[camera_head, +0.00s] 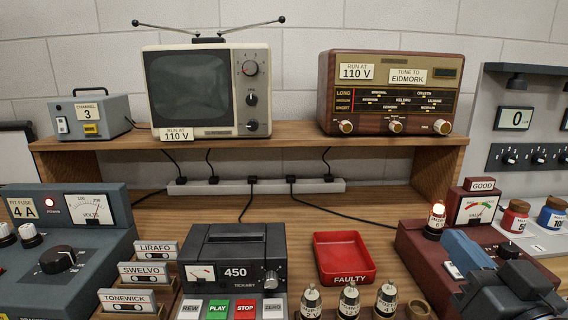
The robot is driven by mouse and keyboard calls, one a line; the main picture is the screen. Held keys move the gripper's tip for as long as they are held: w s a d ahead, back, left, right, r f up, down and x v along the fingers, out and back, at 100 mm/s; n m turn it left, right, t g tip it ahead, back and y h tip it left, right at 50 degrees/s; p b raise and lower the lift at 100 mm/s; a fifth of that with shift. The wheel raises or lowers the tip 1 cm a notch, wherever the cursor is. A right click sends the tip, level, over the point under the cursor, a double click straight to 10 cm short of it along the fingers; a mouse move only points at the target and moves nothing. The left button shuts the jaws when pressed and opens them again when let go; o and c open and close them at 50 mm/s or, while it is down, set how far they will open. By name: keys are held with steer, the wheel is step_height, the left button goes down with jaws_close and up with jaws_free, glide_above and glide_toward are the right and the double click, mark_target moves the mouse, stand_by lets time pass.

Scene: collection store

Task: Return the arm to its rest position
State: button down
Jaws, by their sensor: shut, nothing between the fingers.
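My gripper (462,246) reaches in from the lower right corner, with a dark body and blue-grey fingers. The fingers are shut with nothing between them. They are over the dark red valve tester (412,240) and hide part of its top. A glowing valve (436,218) stands upright in the tester just left of the fingers, and a small gap seems to separate them. The tester's meter (478,208) has a sign reading GOOD above it. The rest of my arm is mostly out of view.
A red FAULTY tray (344,278) is empty, left of the tester. Several valves (348,298) stand at the front. A cassette player (234,255) is centre left. A television (208,90) and a radio (388,92) stand on the shelf (285,134). Red and blue jars (514,218) are at right.

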steer(key=s+a+f+m+g+h, duration=0.2)
steer(key=s+a+f, duration=0.1)
steer(key=s+f, duration=0.5)
steer(key=s+a+f+m+g+h, duration=0.1)
steer(key=s+a+f+m, duration=0.1)
steer(key=s+f, duration=0.65)
steer(key=s+d+n+g+y, duration=0.1)
steer(key=s+n, duration=0.4)
steer(key=s, duration=1.3)
steer(key=shift+s+d+g+y, duration=0.3)
steer(key=shift+s+d, duration=0.1)
steer(key=shift+d, duration=0.5)
steer(key=c, duration=1.8)
jaws_free()
